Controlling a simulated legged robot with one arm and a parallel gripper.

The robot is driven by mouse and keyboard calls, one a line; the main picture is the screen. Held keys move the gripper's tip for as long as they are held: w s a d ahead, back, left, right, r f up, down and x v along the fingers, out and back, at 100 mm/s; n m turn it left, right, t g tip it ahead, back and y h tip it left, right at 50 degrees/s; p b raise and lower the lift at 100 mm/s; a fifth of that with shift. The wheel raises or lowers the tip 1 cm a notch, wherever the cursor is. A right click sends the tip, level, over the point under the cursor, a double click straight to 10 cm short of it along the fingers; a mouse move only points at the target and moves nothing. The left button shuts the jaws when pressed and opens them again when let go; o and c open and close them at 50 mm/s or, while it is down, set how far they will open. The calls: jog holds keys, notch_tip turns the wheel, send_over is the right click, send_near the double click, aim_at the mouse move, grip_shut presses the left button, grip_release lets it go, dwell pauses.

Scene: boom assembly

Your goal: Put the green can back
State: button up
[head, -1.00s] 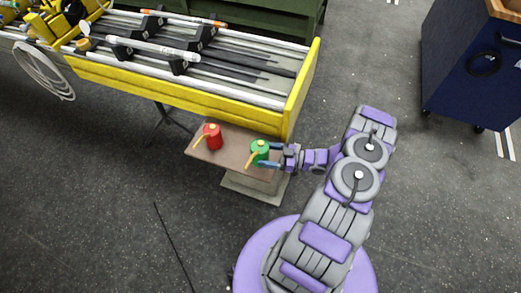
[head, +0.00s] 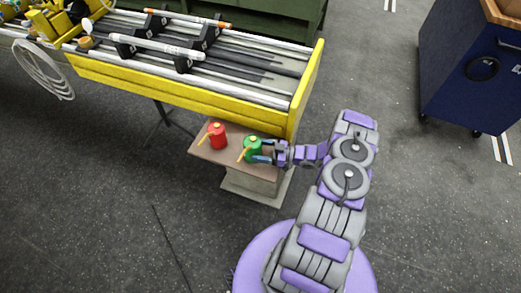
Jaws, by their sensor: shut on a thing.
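The green can (head: 252,148) has an orange spout and stands, upright as far as I can see, at the right part of a small brown-topped stand. The fingers partly cover the can's right side. I cannot tell whether the can's base touches the stand top.
A red can (head: 217,138) stands on the left of the small stand (head: 210,158). A yellow-sided bench (head: 180,90) with long rods lies just behind. A blue cabinet (head: 465,80) is at the right. The floor in front is clear.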

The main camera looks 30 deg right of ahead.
jog(key=shift+d+f, duration=0.1)
jog(key=shift+f, duration=0.05)
jog(key=o, duration=1.3)
jog(key=shift+d, duration=0.2)
jog(key=o, duration=0.4)
jog(key=shift+d+f, duration=0.1)
jog(key=shift+d, duration=0.75)
jog(key=shift+a+r, duration=0.3)
jog(key=shift+a, duration=0.3)
jog(key=shift+s+d, duration=0.2)
jog(key=shift+s, duration=0.15)
jog(key=shift+w+d+p+v, duration=0.15)
jog(key=shift+p+v, duration=0.5)
jog(key=shift+v, duration=2.25)
jog(key=shift+w+d+p+v, duration=0.1)
jog(key=shift+p+v, duration=0.5)
jog(key=shift+v, duration=2.3)
